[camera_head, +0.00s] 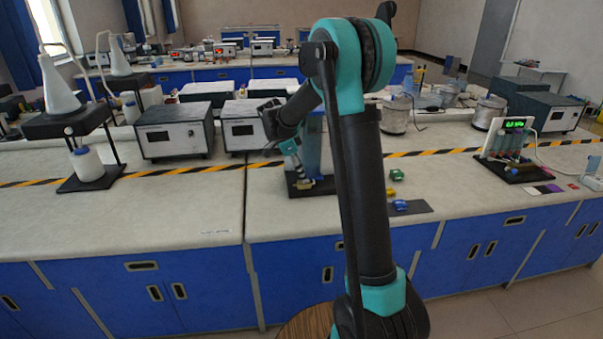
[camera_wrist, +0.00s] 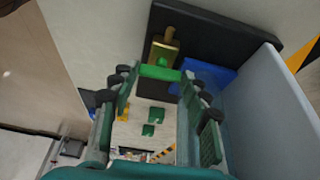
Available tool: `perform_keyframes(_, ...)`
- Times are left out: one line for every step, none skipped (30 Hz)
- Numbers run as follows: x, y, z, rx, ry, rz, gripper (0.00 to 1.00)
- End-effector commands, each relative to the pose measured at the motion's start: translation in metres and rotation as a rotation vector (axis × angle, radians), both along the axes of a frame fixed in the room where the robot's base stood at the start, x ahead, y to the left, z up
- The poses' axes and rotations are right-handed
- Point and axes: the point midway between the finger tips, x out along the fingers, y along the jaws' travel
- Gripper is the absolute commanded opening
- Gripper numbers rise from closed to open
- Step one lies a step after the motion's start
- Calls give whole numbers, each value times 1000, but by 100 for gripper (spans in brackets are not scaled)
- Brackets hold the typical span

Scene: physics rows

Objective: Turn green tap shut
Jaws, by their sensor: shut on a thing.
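The green tap handle (camera_wrist: 160,72) is a short bar lying across between my fingertips in the wrist view, on a brass tap body (camera_wrist: 163,50). My gripper (camera_wrist: 159,76) is shut on the handle, with one finger at each end of it. In the head view my gripper (camera_head: 297,166) points down at the front of a stand with a black base (camera_head: 320,189). The brass tap shows only as a small yellowish patch there, and the handle is too small to make out. Whether the tap is open or shut cannot be told.
A pale grey-blue panel (camera_wrist: 252,110) rises close beside my right finger in the wrist view. A blue part (camera_wrist: 208,76) lies behind the tap. In the head view, a green block (camera_head: 396,175), a yellow block (camera_head: 391,192) and a blue block (camera_head: 400,206) lie right of the stand.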

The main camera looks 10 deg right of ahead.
Motion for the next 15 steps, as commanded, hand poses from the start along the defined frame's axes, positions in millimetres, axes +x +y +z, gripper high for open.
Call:
perform_keyframes(0,0,0,1,0,-14,17)
perform_keyframes(1,0,0,1,0,-21,17)
perform_keyframes(1,0,0,1,0,-29,17)
perform_keyframes(1,0,0,1,-1,-35,17)
perform_keyframes(1,0,0,1,-1,-41,17)
perform_keyframes(1,0,0,1,-1,-46,17)
perform_keyframes(1,0,0,1,-1,-48,17)
perform_keyframes(1,0,0,1,0,-51,17)
perform_keyframes(0,0,0,1,0,-53,17)
perform_keyframes(0,0,0,1,0,-54,17)
perform_keyframes(0,0,0,1,0,-55,17)
perform_keyframes(0,0,0,1,0,-55,17)
perform_keyframes(0,0,0,1,0,-55,17)
perform_keyframes(0,0,0,1,0,-55,17)
perform_keyframes(0,0,0,1,0,-55,17)
